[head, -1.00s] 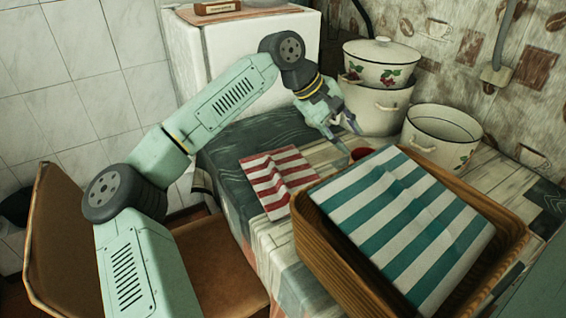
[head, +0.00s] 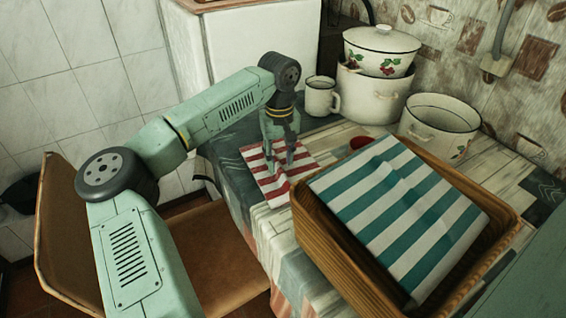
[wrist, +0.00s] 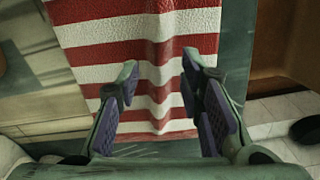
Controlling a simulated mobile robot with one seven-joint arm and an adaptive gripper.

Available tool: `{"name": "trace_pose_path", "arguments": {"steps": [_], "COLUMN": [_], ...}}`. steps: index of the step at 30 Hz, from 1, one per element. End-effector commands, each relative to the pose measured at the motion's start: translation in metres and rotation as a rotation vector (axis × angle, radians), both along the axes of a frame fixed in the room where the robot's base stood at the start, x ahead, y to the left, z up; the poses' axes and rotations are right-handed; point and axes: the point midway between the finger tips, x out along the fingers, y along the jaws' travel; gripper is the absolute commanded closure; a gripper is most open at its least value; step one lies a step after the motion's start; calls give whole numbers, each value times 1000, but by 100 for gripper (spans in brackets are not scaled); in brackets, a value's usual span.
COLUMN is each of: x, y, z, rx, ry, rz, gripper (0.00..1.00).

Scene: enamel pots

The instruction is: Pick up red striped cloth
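The red striped cloth (head: 265,180), red and white with a raised fold, lies on the table near its left edge in the head view. My gripper (head: 280,165) points down over the cloth and hides part of it. In the wrist view the cloth (wrist: 140,40) fills the middle, its fold running between the two fingers of my gripper (wrist: 157,92). The fingers are spread apart with a gap between them. I cannot tell whether the fingertips touch the cloth.
A wooden tray (head: 335,265) holding a teal striped cloth (head: 400,210) stands right of the red cloth. A white mug (head: 319,97), a lidded pot (head: 381,52) on a larger pot (head: 372,98), and an open pot (head: 438,130) stand behind. A red object (head: 361,142) is beside the tray.

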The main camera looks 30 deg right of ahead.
Motion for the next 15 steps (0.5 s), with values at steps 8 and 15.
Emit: {"name": "trace_pose_path", "arguments": {"steps": [8,15], "x": [0,0], "y": [0,0], "z": [-24,-24], "rx": [-2,-2], "ry": [1,0], "rz": [0,0], "gripper": [66,70]}}
